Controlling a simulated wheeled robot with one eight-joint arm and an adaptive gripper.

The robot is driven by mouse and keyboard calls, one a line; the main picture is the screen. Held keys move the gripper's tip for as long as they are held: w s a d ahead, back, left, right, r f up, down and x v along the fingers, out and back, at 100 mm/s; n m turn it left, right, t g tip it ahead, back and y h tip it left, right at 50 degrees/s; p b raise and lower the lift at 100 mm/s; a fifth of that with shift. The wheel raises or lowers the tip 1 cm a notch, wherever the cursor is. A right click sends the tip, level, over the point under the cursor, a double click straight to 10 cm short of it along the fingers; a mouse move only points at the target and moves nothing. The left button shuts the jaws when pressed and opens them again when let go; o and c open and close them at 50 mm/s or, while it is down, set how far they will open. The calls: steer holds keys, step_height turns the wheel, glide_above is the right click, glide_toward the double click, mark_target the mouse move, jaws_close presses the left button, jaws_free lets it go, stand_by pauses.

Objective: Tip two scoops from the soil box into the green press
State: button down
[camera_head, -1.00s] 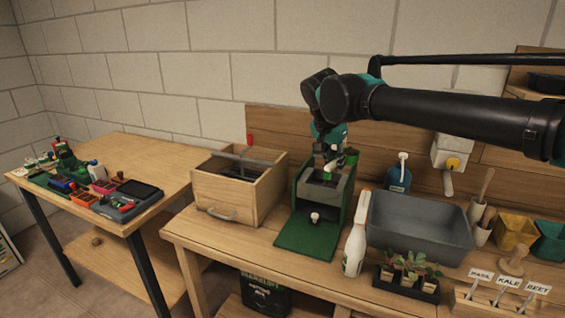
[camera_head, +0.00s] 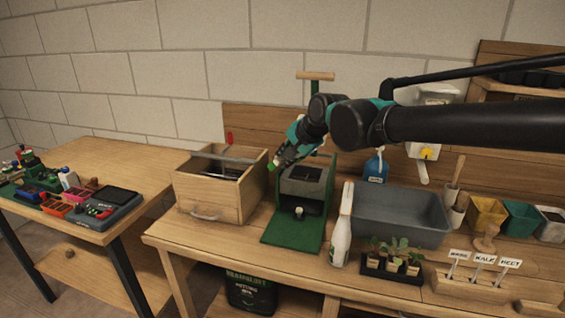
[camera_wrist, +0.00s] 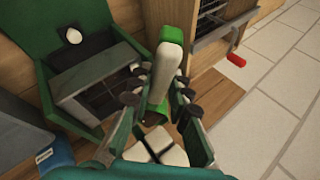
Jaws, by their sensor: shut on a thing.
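The green press (camera_head: 290,232) stands mid-bench, with a grey mould block and a T-shaped wooden handle above its back. In the wrist view the press (camera_wrist: 62,25) is at upper left; its grey block has dark cells, and I cannot tell whether they hold soil. The wooden soil box (camera_head: 245,197) stands left of the press; its dark inside shows partly. My gripper (camera_head: 280,160) is above the gap between them, pointing down-left. In the wrist view my gripper (camera_wrist: 160,98) is shut on a green-and-pale handle (camera_wrist: 168,62), likely the scoop's; no scoop bowl shows.
A white bottle (camera_head: 342,228), grey tub (camera_head: 400,218) and seedling tray (camera_head: 390,268) stand right of the press. A second table (camera_head: 125,165) is at left.

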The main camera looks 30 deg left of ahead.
steer(key=m+y, duration=0.1)
steer(key=d+m+y, duration=0.1)
steer(key=y, duration=0.1)
steer(key=w+r+m+y, duration=0.1)
steer(key=y, duration=0.1)
steer(key=shift+w+d+t, duration=0.1)
steer(key=shift+d+t, duration=0.2)
stand_by(0.8)
steer(key=h, duration=0.1)
steer(key=n+h, duration=0.1)
steer(key=s+a+h, duration=0.1)
steer(key=shift+f+n, duration=0.25)
steer(key=shift+n, duration=0.15)
steer(key=h, duration=0.1)
steer(key=n+h, duration=0.1)
steer(key=a+h, duration=0.1)
steer(key=shift+s+f+n, duration=0.25)
steer(key=shift+n, duration=0.15)
steer(key=h, duration=0.1)
steer(key=n+h, duration=0.1)
steer(key=h, duration=0.1)
steer(key=shift+s+a+t+h, duration=0.1)
steer(key=shift+a+t+h, duration=0.05)
steer(key=shift+t+h, duration=0.15)
steer(key=n+h, duration=0.1)
steer(key=h, duration=0.1)
steer(key=shift+r+t+h, duration=0.15)
steer(key=shift+t+h, duration=0.25)
steer(key=shift+s, duration=0.1)
